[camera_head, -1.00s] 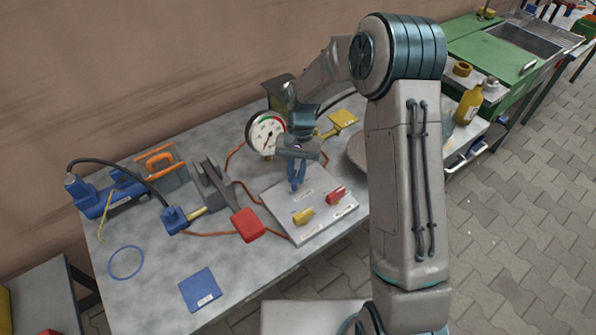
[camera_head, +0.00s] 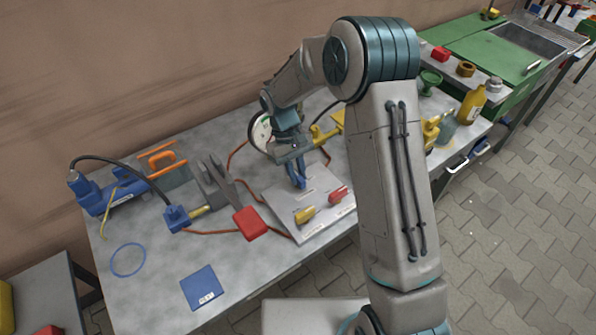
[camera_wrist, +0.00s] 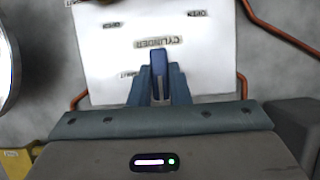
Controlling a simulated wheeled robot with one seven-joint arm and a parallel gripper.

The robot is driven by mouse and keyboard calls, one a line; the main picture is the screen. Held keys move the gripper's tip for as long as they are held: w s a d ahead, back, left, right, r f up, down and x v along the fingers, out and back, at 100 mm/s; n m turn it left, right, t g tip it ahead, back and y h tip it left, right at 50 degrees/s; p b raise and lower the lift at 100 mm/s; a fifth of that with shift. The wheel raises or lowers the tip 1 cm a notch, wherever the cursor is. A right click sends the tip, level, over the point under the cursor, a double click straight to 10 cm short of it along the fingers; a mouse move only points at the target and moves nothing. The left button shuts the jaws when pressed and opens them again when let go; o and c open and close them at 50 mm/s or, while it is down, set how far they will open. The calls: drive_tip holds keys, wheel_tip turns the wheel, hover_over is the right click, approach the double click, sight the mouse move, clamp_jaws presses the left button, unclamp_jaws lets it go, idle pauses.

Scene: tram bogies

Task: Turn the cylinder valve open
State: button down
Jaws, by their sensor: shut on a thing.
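The valve panel (camera_head: 325,219) is a pale sloped plate on the workbench. A yellow handle (camera_head: 305,214) and a red handle (camera_head: 339,195) sit along its front part. My gripper (camera_head: 300,183) reaches down to the back part of the panel. In the wrist view the blue valve handle (camera_wrist: 160,77) stands between my gripper's fingers (camera_wrist: 160,88), which are shut on it. The upside-down CYLINDER label (camera_wrist: 158,42) lies just beyond the handle, with OPEN labels and partly hidden smaller labels around it. The fingers hide the handle's base.
A round gauge (camera_head: 260,133) stands behind my gripper, partly covered by it. Orange-brown pipes (camera_head: 208,232) run around the panel. The bench's front left is mostly clear around a blue plate (camera_head: 202,287).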

drive_tip(key=shift+w+r+n, duration=0.1)
drive_tip(key=shift+w+n, duration=0.05)
drive_tip(key=shift+n, duration=0.15)
drive_tip(key=c, duration=1.4)
unclamp_jaws()
drive_tip(key=shift+o, duration=0.2)
drive_tip(key=v, duration=1.3)
drive_tip(key=shift+a+r, duration=0.25)
drive_tip(key=shift+r, duration=0.15)
